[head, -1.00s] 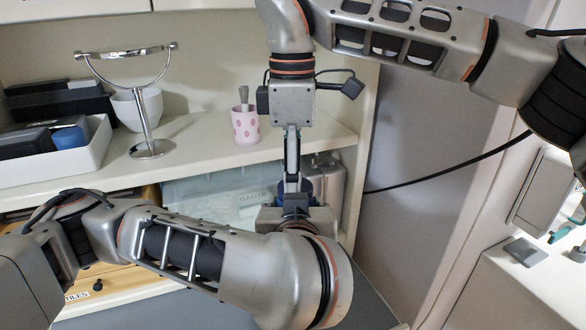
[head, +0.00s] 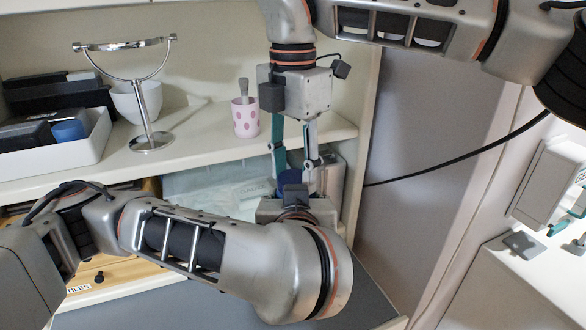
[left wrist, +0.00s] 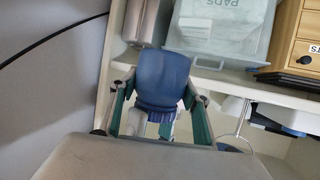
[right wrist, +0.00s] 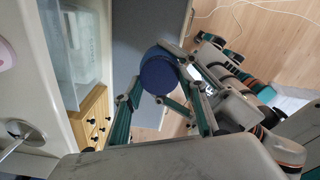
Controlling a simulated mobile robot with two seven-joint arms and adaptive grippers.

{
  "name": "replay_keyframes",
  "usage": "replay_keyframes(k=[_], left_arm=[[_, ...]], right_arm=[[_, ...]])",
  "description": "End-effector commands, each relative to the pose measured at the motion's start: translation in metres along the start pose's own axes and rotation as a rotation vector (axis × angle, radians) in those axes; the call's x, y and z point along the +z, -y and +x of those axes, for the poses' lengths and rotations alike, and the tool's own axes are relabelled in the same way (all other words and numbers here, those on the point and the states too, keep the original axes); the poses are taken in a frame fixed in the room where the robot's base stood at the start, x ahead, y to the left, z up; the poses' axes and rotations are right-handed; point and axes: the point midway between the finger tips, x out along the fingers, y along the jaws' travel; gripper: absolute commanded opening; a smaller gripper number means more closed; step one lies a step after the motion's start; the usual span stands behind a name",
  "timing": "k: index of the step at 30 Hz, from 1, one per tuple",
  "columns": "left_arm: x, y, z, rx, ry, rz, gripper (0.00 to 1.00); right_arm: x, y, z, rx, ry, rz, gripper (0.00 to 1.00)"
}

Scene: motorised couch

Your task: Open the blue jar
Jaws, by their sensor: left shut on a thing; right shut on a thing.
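The blue jar (head: 289,179) is held between my two grippers below the shelf, mostly hidden in the head view. My right gripper (head: 294,166) comes down from above, its two fingers shut on the jar's top. In the right wrist view the round blue top (right wrist: 160,74) lies between its fingertips. My left gripper (head: 293,192) is at the jar from below and in front, shut on its body. The left wrist view shows the blue body (left wrist: 162,78) between its fingers. I cannot tell whether lid and body are apart.
The shelf (head: 200,150) behind holds a pink dotted cup (head: 245,118), a round mirror stand (head: 150,110), a white bowl and a white tray (head: 75,155). A clear bin (head: 215,185) and a metal canister stand on the level below. A cable hangs at right.

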Motion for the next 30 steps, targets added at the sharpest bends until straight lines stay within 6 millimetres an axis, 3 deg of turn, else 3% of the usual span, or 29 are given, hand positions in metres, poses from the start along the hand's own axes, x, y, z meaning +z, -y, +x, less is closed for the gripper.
replay_keyframes(k=[30], left_arm=[[-0.0003,-0.0009,-0.0009,0.003,-0.001,0.001,0.0]], right_arm=[[0.0057,0.0031,-0.0011,-0.001,0.003,-1.842,0.15]])
